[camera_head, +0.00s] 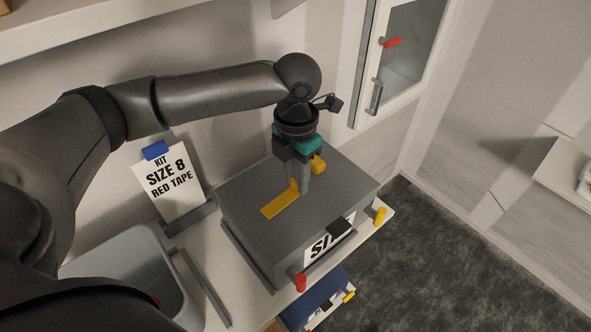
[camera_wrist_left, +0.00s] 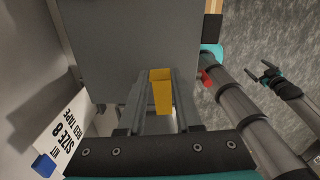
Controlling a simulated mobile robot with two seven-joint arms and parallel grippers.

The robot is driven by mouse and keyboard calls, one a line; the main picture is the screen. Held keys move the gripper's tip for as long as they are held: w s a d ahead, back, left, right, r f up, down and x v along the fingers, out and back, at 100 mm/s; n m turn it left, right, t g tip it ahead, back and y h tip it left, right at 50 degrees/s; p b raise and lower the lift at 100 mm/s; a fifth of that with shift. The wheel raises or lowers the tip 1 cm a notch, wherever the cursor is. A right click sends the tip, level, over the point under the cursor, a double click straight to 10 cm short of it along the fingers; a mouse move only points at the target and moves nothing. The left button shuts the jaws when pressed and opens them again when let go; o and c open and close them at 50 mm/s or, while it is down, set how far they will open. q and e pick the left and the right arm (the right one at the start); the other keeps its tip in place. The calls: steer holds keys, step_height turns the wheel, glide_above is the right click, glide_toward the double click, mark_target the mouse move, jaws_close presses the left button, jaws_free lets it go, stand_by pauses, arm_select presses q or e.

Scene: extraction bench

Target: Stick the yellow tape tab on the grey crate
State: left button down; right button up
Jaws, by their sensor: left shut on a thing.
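The grey crate (camera_head: 245,190) stands on the bench with a flat closed top and a white "SI…" label (camera_head: 322,246) on its front, partly covered by a dark piece. My left gripper (camera_head: 301,186) points down over the crate top and is shut on the yellow tape tab (camera_head: 279,204). The tab's strip reaches left from the fingertips along the top; whether it touches cannot be told. In the left wrist view the tab (camera_wrist_left: 162,96) shows between the fingers, with the crate (camera_wrist_left: 130,40) beyond. My right gripper (camera_wrist_left: 263,72) appears open and empty there, away from the crate.
A sign (camera_head: 170,182) reading "KIT SIZE 8 RED TAPE" stands left of the crate. A grey bin (camera_head: 125,252) is at lower left. A red peg (camera_head: 300,283) and a yellow peg (camera_head: 380,216) stand at the bench's front edge. A blue-topped box (camera_head: 316,298) is below.

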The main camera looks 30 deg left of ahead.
mark_target(296, 190)
steer(key=shift+s, duration=0.4)
arm_select(q)
steer(key=shift+f+b, duration=1.35)
steer(key=shift+f, duration=1.65)
arm_select(e)
steer(key=shift+w+f, duration=0.2)
steer(key=shift+f, duration=1.15)
arm_select(q)
steer(key=shift+f, duration=0.55)
arm_select(e)
steer(key=shift+f, duration=0.2)
arm_select(q)
steer(key=shift+s+f, duration=0.15)
steer(key=shift+s, duration=0.05)
arm_select(e)
steer(key=shift+r, duration=0.4)
arm_select(q)
steer(key=c, duration=0.5)
jaws_free()
steer(key=shift+w, duration=0.1)
steer(key=shift+w+r, duration=0.1)
steer(key=shift+r, duration=0.15)
steer(key=shift+r, duration=0.35)
step_height(296, 190, up, 14)
steer(key=shift+r, duration=0.15)
arm_select(e)
steer(key=shift+f, duration=0.35)
